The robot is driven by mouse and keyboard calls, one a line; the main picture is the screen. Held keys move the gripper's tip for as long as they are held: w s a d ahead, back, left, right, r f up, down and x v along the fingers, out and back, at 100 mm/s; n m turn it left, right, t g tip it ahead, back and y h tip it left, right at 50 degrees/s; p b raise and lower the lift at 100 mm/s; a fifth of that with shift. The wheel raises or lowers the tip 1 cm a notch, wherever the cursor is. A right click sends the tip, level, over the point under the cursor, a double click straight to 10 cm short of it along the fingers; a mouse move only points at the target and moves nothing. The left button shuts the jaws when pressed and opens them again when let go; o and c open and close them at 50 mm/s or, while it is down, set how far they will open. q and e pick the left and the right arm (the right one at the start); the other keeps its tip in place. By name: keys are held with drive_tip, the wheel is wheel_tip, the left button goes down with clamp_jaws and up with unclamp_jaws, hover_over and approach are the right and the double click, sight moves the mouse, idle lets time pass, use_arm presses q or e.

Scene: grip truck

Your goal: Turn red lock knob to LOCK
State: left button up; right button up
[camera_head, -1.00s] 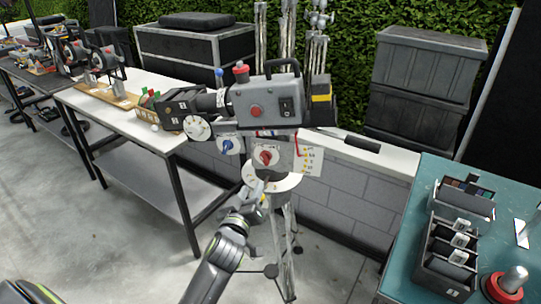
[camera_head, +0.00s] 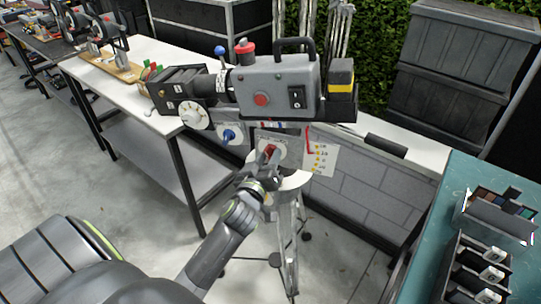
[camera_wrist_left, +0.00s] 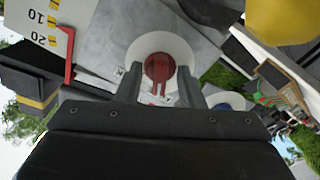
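The red lock knob (camera_head: 268,149) sits on a white round dial on the front of the camera head under the grey camera body (camera_head: 276,88). In the left wrist view the red knob (camera_wrist_left: 159,68) shows centred ahead, with small markings on the white disc (camera_wrist_left: 140,45) that I cannot read. My left gripper (camera_head: 266,168) is just in front of the knob, partly covering its lower side. Its two fingers (camera_wrist_left: 160,82) stand apart on either side of the knob, with visible gaps; contact is not shown. My right gripper is out of view.
A blue knob (camera_head: 229,135) and a numbered white dial (camera_head: 195,115) are left of the red knob. A marked scale card (camera_head: 320,158) hangs to its right. Tripod legs (camera_head: 285,235) stand below. A white-topped table (camera_head: 125,85) is left, a teal table (camera_head: 440,210) right.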

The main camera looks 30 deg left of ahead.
use_arm(q)
drive_tip(key=c, duration=0.6)
drive_tip(key=shift+m, duration=0.3)
drive_tip(key=m+p, duration=0.1)
drive_tip(key=m, duration=0.3)
drive_tip(key=shift+r+m, duration=0.1)
drive_tip(key=shift+m, duration=0.3)
drive_tip(key=m+p, duration=0.1)
drive_tip(key=m, duration=0.3)
drive_tip(key=shift+m, duration=1.2)
